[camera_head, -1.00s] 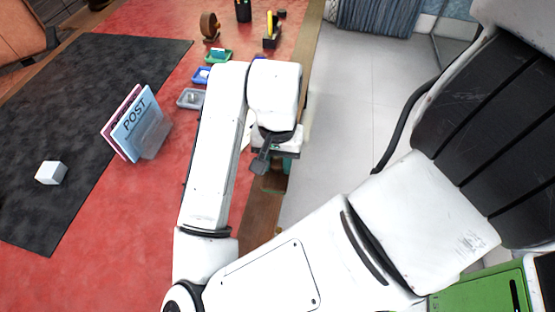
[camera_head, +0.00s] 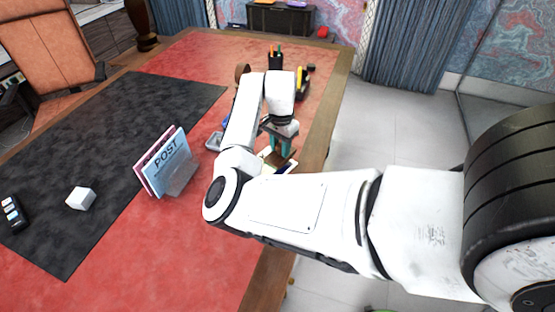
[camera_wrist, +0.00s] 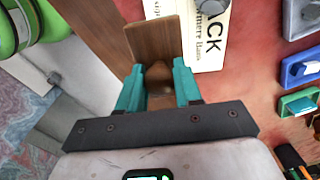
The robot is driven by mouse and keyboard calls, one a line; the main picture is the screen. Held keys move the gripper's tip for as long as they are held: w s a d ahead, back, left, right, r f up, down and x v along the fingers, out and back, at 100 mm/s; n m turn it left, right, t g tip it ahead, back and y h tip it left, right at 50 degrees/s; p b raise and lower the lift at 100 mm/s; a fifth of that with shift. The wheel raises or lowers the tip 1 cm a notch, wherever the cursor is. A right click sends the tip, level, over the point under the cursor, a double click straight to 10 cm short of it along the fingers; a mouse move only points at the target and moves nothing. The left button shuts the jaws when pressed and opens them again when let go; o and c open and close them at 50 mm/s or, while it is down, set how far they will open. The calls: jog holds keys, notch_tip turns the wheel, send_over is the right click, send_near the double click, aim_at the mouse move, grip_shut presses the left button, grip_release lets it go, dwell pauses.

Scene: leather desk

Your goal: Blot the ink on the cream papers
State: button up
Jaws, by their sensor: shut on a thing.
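My gripper (camera_head: 281,145) has teal fingers and is at the right side of the red desk top. In the wrist view my gripper (camera_wrist: 159,82) is shut on the round knob of a wooden blotter (camera_wrist: 154,38). The flat wooden plate of the blotter also shows below the fingers in the head view (camera_head: 279,159). A cream paper (camera_wrist: 208,42) with black print lies beside and partly behind the blotter. In the head view a pale paper edge (camera_head: 288,169) shows by the blotter.
A letter rack with a POST card (camera_head: 168,160) stands left of my arm. A white cube (camera_head: 81,198) and a dark remote-like thing (camera_head: 13,214) are on the black mat (camera_head: 125,150). Small trays (camera_wrist: 300,68) are at the wrist view's right. A pen cup (camera_head: 276,62) stands farther back.

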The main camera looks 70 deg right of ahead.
jog(key=shift+d+f, duration=0.15)
jog(key=shift+d, duration=0.4)
jog(key=shift+d+f, duration=0.15)
jog(key=shift+d, duration=0.35)
jog(key=shift+f+b, duration=2.55)
jog(key=shift+f, duration=0.3)
jog(key=shift+f+b, duration=0.3)
jog(key=shift+f, duration=0.25)
jog(key=shift+s+d+r+y+p, duration=0.15)
jog(key=shift+s+d+y+p, duration=0.1)
jog(key=shift+d+y+p, duration=0.25)
jog(key=shift+t+y, duration=0.4)
jog(key=shift+y, duration=0.1)
jog(key=shift+w+a+h+p, duration=0.1)
jog(key=shift+a+h+p, duration=0.2)
jog(key=shift+h+p, duration=0.1)
jog(key=shift+w+a+f+g+h, duration=0.1)
jog(key=shift+a+f+g+h, duration=0.25)
jog(key=shift+h, duration=0.35)
